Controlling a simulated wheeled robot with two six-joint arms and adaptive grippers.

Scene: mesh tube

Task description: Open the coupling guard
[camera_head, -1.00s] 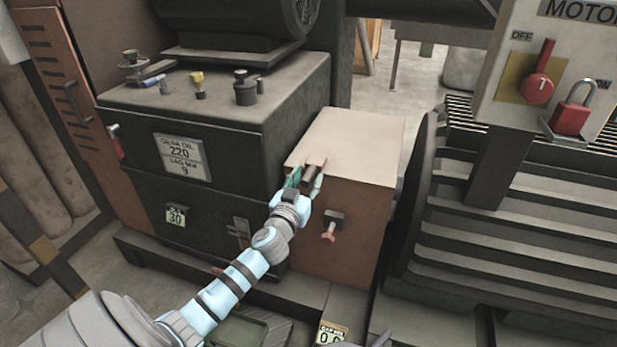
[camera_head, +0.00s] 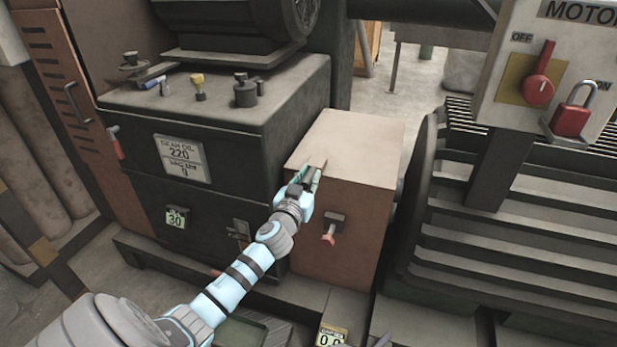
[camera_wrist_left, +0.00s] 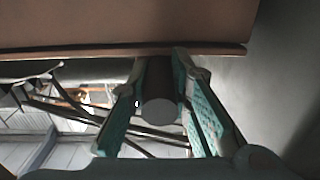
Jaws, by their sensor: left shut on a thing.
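The coupling guard is a brown box (camera_head: 350,215) with a lighter tan top, standing between the dark gearbox and the ribbed motor. My left gripper (camera_head: 311,177) is at the guard's upper front edge, left of the latch. In the left wrist view, its green fingers (camera_wrist_left: 160,82) stand either side of a dark round handle (camera_wrist_left: 160,108) and are shut on it. The guard's brown panel (camera_wrist_left: 110,25) shows above the fingers. The guard's lid looks down. My right gripper is not in view.
The dark gearbox (camera_head: 190,130) stands close on the left, with fittings on top. The ribbed motor (camera_head: 500,250) is close on the right. Above it hangs a motor switch box (camera_head: 525,110) with a red lever (camera_head: 541,80) and a red padlock (camera_head: 572,120).

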